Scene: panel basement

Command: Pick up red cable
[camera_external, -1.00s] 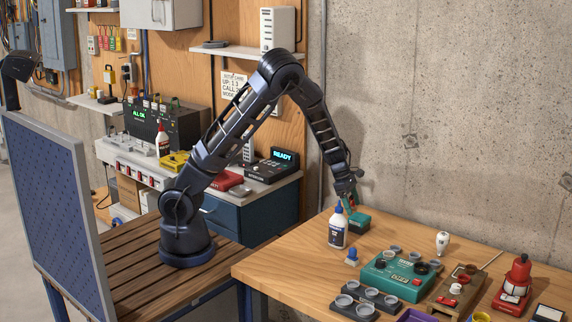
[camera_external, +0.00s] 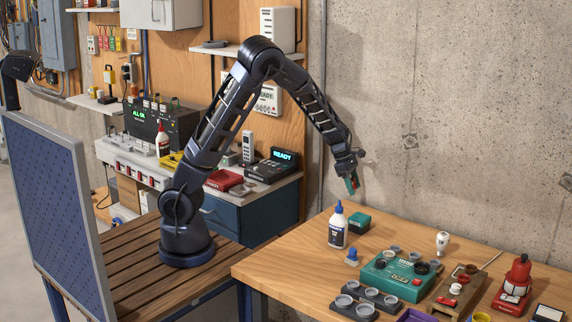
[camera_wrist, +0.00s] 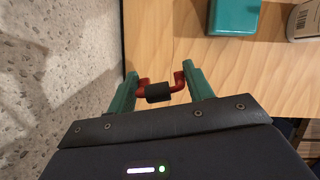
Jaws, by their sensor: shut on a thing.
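The red cable (camera_wrist: 179,82) shows in the wrist view as a short red piece with bent ends and a black sleeve in the middle. It lies across the gap between the two green fingers of my gripper (camera_wrist: 160,79), which are shut on it. In the external view my gripper (camera_external: 352,186) hangs in the air above the back of the wooden table, clear of the things on it. The cable is too small to make out clearly there.
Below my gripper stand a green box (camera_external: 358,222) and a white bottle with a blue cap (camera_external: 338,232). A teal panel (camera_external: 396,277), a grey cup tray (camera_external: 366,302) and a red device (camera_external: 515,284) stand to the right. The concrete wall (camera_external: 450,110) is close behind.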

